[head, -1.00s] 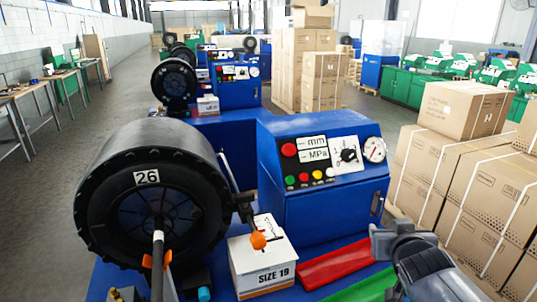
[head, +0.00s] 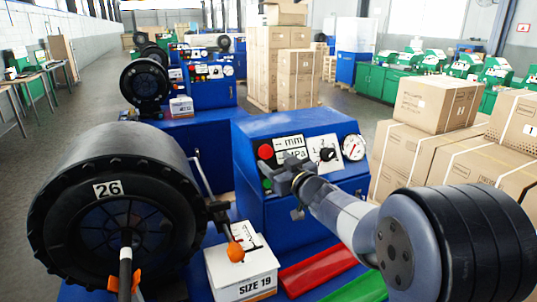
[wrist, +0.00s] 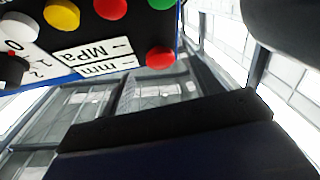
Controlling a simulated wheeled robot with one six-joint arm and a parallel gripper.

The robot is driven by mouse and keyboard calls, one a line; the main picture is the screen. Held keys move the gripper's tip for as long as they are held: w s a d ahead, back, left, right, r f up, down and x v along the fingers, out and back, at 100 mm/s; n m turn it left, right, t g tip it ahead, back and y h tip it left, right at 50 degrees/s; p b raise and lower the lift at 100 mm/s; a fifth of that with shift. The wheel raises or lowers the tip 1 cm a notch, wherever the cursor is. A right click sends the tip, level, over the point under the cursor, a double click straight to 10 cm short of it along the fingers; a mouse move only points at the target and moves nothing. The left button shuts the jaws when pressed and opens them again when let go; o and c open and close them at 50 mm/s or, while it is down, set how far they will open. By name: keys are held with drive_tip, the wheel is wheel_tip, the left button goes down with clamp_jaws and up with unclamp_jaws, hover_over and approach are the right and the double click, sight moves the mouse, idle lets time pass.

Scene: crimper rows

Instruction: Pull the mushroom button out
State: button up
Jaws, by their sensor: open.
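The red mushroom button (head: 265,151) sits at the upper left of the blue machine's control panel, beside the mm and MPa labels. It also shows in the wrist view (wrist: 160,56), at the panel's edge, and nothing touches it there. My gripper (head: 283,174) is in front of the panel, just below and right of the button in the head view. It is open and empty. In the wrist view one dark finger (wrist: 170,122) spans the bottom and another dark part fills the top right corner. My gripper hides part of the lower button row and labels.
The panel also bears a yellow button (wrist: 62,12), a black knob (head: 327,154) and a round gauge (head: 353,147). A large black drum (head: 110,200) stands left. A SIZE 19 box (head: 243,275) is below the panel. Stacked cartons (head: 430,160) stand right.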

sight(268, 154)
drive_tip(key=shift+p+x, duration=0.35)
drive_tip(key=shift+x, duration=1.9)
drive_tip(key=shift+c, duration=0.5)
